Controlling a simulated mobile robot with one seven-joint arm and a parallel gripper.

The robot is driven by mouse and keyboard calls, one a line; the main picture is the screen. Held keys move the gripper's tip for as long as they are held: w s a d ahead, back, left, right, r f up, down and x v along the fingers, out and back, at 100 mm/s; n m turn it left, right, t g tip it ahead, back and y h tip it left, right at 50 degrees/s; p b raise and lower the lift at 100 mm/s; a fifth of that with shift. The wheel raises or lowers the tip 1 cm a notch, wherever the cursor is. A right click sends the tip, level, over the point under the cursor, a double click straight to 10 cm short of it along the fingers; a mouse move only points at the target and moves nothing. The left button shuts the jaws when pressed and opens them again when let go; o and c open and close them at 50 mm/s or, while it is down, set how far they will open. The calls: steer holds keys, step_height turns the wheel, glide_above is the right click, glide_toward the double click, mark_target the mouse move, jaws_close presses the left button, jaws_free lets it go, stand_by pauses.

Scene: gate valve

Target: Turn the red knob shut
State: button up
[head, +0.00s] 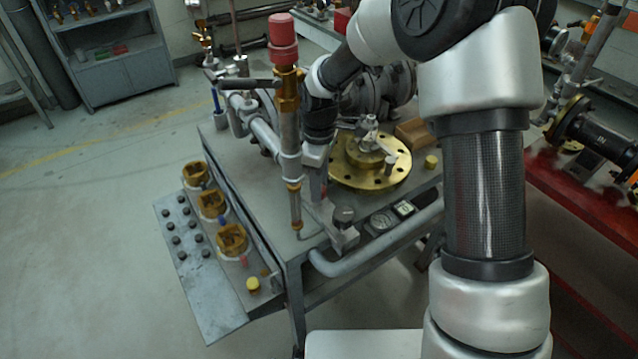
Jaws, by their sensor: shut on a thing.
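A pinkish-red cylindrical knob (283,38) tops an upright brass and grey pipe at the left front of the grey bench. My arm reaches in from the right, over the bench, and bends down behind this pipe. My gripper (323,188) is low beside the pipe, clearly below and apart from the red top. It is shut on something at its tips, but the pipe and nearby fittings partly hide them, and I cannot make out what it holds. A dark round fitting (343,215) on a grey block is close to the gripper's right.
A brass flange (372,180) lies on the bench (225,150) right of my gripper. A dark lever (250,83) sticks out left of the pipe. A side panel (208,310) carries several brass fittings and black buttons. A red bench (560,190) stands right. The floor left is clear.

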steer(key=m, duration=0.4)
steer(key=shift+m, duration=0.3)
steer(key=m, duration=0.4)
steer(key=shift+m, duration=0.4)
steer(key=o, duration=1.1)
steer(key=shift+c, duration=0.2)
steer(key=shift+r, duration=0.1)
step_height(320, 180, up, 17)
steer(key=p, duration=0.2)
steer(key=shift+r+p, duration=0.15)
steer(key=shift+p, duration=0.25)
steer(key=shift+d, duration=0.1)
